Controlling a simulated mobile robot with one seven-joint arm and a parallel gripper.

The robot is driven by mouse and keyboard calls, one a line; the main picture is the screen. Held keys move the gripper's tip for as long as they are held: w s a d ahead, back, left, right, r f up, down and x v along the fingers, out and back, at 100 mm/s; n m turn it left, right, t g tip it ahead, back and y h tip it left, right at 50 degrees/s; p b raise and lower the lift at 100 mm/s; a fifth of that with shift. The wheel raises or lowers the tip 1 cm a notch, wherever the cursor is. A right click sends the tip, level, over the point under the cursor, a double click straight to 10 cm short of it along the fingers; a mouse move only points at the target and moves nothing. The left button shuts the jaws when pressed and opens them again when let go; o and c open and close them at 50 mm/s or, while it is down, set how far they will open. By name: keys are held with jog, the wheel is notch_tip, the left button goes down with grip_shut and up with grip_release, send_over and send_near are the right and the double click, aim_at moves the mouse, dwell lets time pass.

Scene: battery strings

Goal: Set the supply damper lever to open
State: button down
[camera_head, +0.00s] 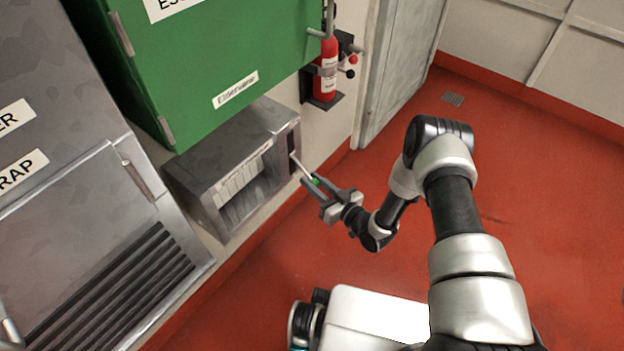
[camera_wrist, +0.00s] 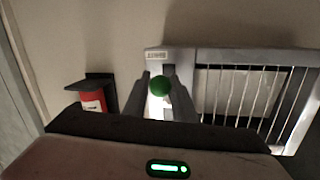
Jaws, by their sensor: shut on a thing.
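The supply damper lever is a thin pale rod (camera_head: 301,167) with a green knob (camera_head: 316,181). It sticks out from a dark slot at the right end of a grey metal louvre box on the wall. My gripper (camera_head: 319,186) is shut on the green knob, with one finger on either side of it. In the wrist view the knob (camera_wrist: 160,85) shows between the two fingers, in front of a pale plate with a small label (camera_wrist: 157,56) above. The rod is mostly hidden behind the knob there. The label is too small to read.
A green cabinet (camera_head: 225,65) hangs above the louvre box (camera_head: 200,180). A red fire extinguisher (camera_head: 327,75) is on the wall to the right, beside a grey door (camera_head: 392,70). A grey cabinet with slats (camera_head: 100,290) stands left. The red floor is clear.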

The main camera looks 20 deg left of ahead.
notch_tip(320, 180, up, 5)
jog(key=d+g+h+p, duration=0.2)
jog(key=h+p, duration=0.2)
jog(key=p, duration=0.3)
notch_tip(320, 180, up, 9)
jog(key=n+g+h+p, duration=0.2)
jog(key=g+h+p, duration=0.25)
jog(key=h, duration=0.55)
send_over(313, 179)
jog(key=shift+w+a+r+g+b, duration=0.15)
jog(key=shift+a+r+g+b, duration=0.2)
jog(key=shift+r+b, duration=0.35)
jog(key=shift+a+r, duration=0.1)
jog(key=c, duration=1.5)
grip_release()
jog(key=shift+o, duration=0.2)
